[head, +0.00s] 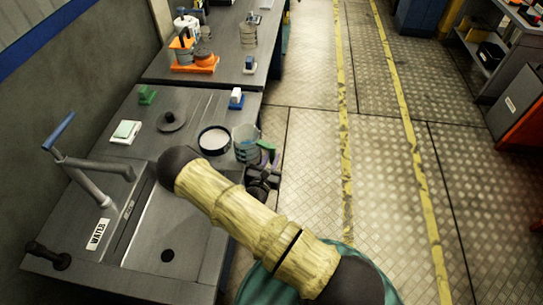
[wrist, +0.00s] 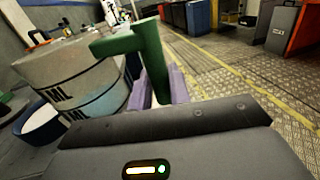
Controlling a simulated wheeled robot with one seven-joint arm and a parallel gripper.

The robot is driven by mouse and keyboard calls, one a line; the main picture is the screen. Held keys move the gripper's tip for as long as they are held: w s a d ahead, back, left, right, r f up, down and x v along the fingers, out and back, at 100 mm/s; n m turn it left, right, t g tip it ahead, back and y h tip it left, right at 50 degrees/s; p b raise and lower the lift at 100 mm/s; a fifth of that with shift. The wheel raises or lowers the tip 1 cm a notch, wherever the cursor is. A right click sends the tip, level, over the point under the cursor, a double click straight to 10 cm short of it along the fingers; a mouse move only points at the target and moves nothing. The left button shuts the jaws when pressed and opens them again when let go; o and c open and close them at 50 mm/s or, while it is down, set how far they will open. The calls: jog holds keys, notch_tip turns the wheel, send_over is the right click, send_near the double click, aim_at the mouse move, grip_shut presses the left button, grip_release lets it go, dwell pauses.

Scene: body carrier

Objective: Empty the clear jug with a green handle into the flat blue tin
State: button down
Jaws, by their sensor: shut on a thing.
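The clear jug (head: 244,146) with a green handle (head: 267,148) is at the right edge of the bench in the head view. In the wrist view the jug (wrist: 78,72) fills the left side, with dark ML marks and a bluish band low on its wall. My gripper (wrist: 160,88) has its purple fingers either side of the green handle (wrist: 150,60), shut on it. The jug looks about upright; I cannot tell if it touches the bench. The flat blue tin (head: 201,146) stands just left of the jug, pale inside; its rim (wrist: 20,122) also shows in the wrist view.
A sink (head: 180,235) with a tap (head: 85,170) fills the near bench. A dark round lid-like thing (head: 172,121), a green block (head: 147,94), a pale green pad (head: 126,131) and a blue-white block (head: 237,98) stand around the tin. Open floor lies to the right.

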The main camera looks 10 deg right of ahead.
aim_at(265, 148)
jog(key=shift+w+a+r+n+p, duration=0.15)
jog(key=shift+r+n+p, duration=0.25)
jog(key=shift+r+p, duration=0.25)
jog(key=shift+w+a+r+n+p, duration=0.1)
jog(key=shift+r+n+p, duration=0.3)
jog(key=shift+r, duration=0.3)
jog(key=shift+f, duration=0.2)
jog(key=shift+w+a+r+n+g+p, duration=0.15)
jog(key=shift+w+a+r+n+p, duration=0.05)
jog(key=shift+r+n+p, duration=0.25)
jog(key=shift+w+a+r+n+g+p, duration=0.1)
jog(key=shift+w+a+r+n+p, duration=0.15)
jog(key=shift+r+p, duration=0.2)
jog(key=shift+w+a+r+n+g+p, duration=0.2)
jog(key=shift+r+n+p, duration=0.2)
jog(key=shift+r, duration=0.15)
jog(key=shift+f, duration=0.1)
